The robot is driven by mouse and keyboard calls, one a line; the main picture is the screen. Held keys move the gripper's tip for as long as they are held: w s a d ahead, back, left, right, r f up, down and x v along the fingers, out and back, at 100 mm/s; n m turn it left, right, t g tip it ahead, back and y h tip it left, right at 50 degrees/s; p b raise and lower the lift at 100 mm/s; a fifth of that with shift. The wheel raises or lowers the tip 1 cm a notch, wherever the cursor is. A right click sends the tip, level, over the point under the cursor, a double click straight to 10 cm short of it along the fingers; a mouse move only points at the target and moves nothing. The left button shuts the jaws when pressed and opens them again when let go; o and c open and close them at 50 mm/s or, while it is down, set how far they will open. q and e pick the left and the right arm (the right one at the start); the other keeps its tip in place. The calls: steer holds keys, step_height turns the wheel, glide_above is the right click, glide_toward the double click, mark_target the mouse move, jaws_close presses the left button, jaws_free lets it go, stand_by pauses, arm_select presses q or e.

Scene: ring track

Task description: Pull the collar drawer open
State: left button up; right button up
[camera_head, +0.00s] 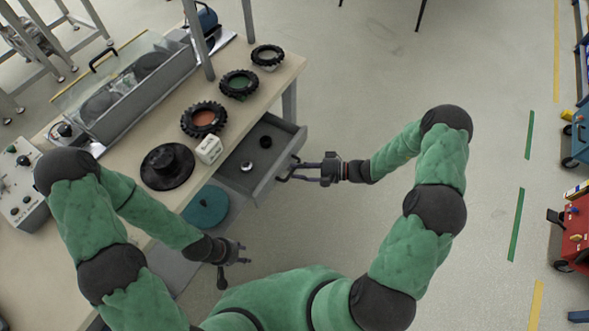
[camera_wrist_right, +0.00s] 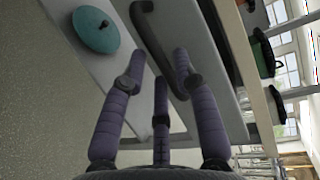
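The collar drawer (camera_head: 278,171) is a grey drawer below the bench top; it stands pulled out, its inside visible from above. A black collar (camera_head: 265,142) and a small silvery collar (camera_head: 246,166) lie in it. My right gripper (camera_head: 290,172) is at the drawer's front, at its dark bar handle (camera_wrist_right: 152,38). In the right wrist view, my right gripper's purple fingers (camera_wrist_right: 160,62) stand apart on either side of the handle; firm contact is not clear. My left gripper (camera_head: 237,264) is empty with fingers spread, below the bench's front edge.
On the bench (camera_head: 168,115) stand several black toothed rings, including one with an orange centre (camera_head: 204,119), a black hub (camera_head: 167,165) and a white block (camera_head: 209,149). A teal disc (camera_head: 206,206) lies beside the drawer. Floor right of the drawer is clear.

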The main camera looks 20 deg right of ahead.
steer(key=v, duration=1)
steer(key=shift+s, duration=0.1)
steer(key=s+a+f+n+g+h, duration=0.3)
steer(key=s+a+f+g+h, duration=0.2)
steer(key=s+a+f+h, duration=0.5)
steer(key=shift+s+a+f+g+h, duration=0.4)
steer(key=shift+s+a+f, duration=1.4)
steer(key=shift+s+a, duration=0.9)
